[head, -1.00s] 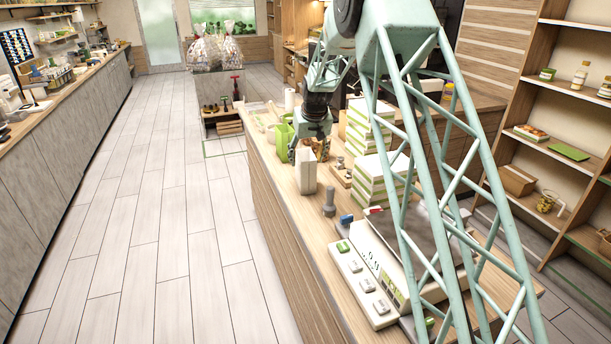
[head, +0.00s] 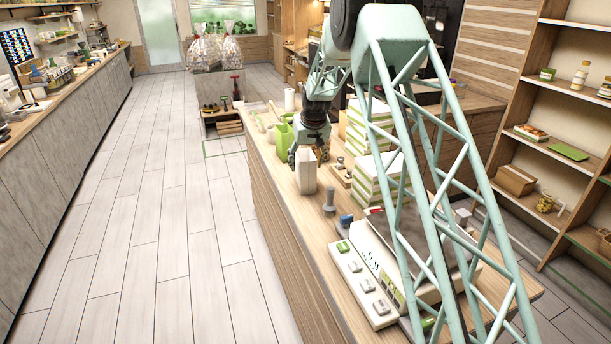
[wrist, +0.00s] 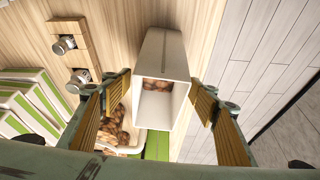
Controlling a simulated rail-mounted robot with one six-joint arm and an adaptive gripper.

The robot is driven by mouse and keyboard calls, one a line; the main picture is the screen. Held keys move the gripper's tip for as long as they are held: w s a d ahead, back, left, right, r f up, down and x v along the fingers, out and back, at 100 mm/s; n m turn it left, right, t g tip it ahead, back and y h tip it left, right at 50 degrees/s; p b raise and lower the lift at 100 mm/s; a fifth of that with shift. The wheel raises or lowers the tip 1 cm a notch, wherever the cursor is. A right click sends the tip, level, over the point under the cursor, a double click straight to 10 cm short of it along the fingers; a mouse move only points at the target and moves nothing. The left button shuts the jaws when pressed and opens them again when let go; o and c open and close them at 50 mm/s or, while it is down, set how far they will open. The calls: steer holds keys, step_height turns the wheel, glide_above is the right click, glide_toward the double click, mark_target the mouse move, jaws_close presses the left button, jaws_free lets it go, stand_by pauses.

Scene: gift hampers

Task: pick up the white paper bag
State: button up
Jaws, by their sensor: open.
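The white paper bag (head: 306,172) stands upright on the wooden counter in the head view. In the wrist view the bag (wrist: 166,55) is seen from above, with its top open and brown pieces visible inside. My gripper (head: 308,152) is at the top of the bag in the head view, partly behind it. In the wrist view my gripper (wrist: 161,82) is open, with one yellow-padded finger on each side of the bag. I cannot tell whether either finger touches it.
A green container (head: 283,136) stands behind the bag. Stacked white-and-green boxes (head: 377,178) stand to its right. A wooden strip with metal-topped items (wrist: 70,45) and a tray of brown pieces (wrist: 112,128) are close by. A grey stamp-like object (head: 329,200) is in front.

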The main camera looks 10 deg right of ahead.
steer(key=shift+x, duration=1.85)
steer(key=shift+c, duration=0.4)
steer(key=c, duration=1)
steer(key=shift+r, duration=0.4)
steer(key=shift+s+a+r+b, duration=0.2)
steer(key=shift+s+a+r, duration=0.55)
steer(key=shift+s, duration=1.75)
steer(key=shift+s+a+r+b, duration=0.25)
steer(key=shift+s+a+r, duration=0.45)
steer(key=shift+s, duration=1.85)
steer(key=shift+s+a+r+b, duration=0.2)
steer(key=shift+s+a+r, duration=0.55)
steer(key=shift+s, duration=1.75)
steer(key=shift+s+a+f, duration=0.1)
steer(key=shift+a, duration=0.05)
